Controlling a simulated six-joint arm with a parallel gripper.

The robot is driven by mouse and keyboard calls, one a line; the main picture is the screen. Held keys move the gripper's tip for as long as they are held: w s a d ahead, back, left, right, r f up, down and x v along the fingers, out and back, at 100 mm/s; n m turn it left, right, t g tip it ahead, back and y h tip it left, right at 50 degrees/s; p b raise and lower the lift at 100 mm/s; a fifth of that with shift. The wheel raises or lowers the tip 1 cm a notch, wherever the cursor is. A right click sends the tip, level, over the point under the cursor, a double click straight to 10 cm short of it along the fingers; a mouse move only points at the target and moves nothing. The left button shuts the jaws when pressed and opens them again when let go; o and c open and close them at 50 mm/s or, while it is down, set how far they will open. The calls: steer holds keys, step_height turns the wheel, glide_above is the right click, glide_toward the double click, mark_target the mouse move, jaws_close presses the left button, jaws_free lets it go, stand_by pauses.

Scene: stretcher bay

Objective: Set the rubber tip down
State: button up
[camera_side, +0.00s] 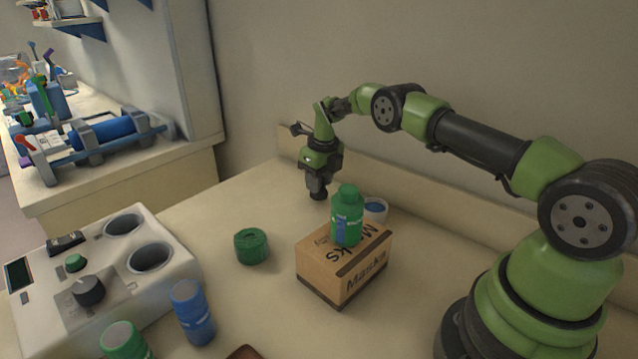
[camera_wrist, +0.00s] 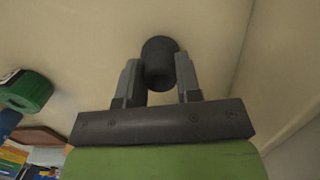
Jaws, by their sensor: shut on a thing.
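The rubber tip is a small dark, round, hollow-ended piece. In the wrist view the rubber tip (camera_wrist: 158,62) sits between the two grey fingers of my gripper (camera_wrist: 160,80), which is shut on it. In the side view my gripper (camera_side: 317,178) points down over the back of the table, with the dark rubber tip (camera_side: 318,190) at its lower end. My gripper is behind and left of the cardboard box. The side view does not clearly show whether the tip touches the table.
A cardboard box (camera_side: 343,268) carries a green bottle (camera_side: 347,216); a white cup (camera_side: 375,209) stands behind it. A green lid (camera_side: 251,246), a blue bottle (camera_side: 192,312) and a white machine (camera_side: 100,268) with two wells are left. The table around the tip is bare.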

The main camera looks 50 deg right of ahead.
steer(key=shift+f, duration=0.4)
steer(key=shift+f, duration=0.1)
steer(key=o, duration=1)
